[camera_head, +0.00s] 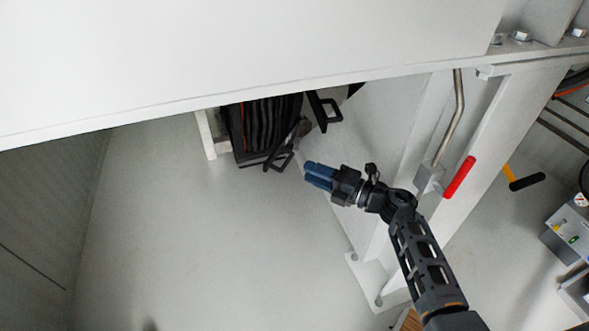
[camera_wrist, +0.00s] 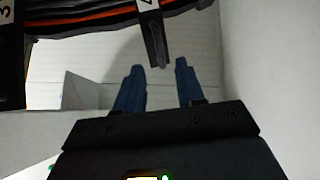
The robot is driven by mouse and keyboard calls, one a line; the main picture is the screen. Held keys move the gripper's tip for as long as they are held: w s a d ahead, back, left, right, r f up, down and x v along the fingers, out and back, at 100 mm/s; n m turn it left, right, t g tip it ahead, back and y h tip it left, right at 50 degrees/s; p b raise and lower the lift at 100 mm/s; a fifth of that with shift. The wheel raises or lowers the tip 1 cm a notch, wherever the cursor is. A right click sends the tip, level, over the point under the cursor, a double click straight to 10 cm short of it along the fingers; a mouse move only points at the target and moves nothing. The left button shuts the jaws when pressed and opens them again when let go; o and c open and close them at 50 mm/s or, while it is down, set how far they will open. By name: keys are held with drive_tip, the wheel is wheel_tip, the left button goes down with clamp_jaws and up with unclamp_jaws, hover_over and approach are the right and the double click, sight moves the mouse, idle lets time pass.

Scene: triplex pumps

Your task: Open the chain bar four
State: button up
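My gripper (camera_head: 307,172) has two blue fingers and reaches left, close to the dark cable chain under the white beam. In the wrist view my gripper (camera_wrist: 159,66) is open, with a clear gap between the fingers. A black chain bar with a white label (camera_wrist: 152,36), cut off at the top but looking like a 4, hangs just past the fingertips, between them in the picture. I cannot tell whether they touch. Another black bar labelled 3 (camera_wrist: 10,55) is at the left edge. In the head view the cable chain (camera_head: 262,128) has black open brackets (camera_head: 323,110).
The large white beam (camera_head: 250,50) covers the upper part of the head view. A white post with a red-handled lever (camera_head: 459,177) stands right of my gripper. Black and orange cables (camera_wrist: 85,20) run behind the bars. The grey floor (camera_head: 190,240) at lower left is clear.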

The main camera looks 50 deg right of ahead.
drive_tip(key=w, duration=0.4)
drive_tip(key=w+a+b, duration=0.1)
drive_tip(key=w, duration=0.1)
drive_tip(key=shift+r, duration=0.1)
drive_tip(key=shift+s, duration=0.1)
clamp_jaws()
idle(0.5)
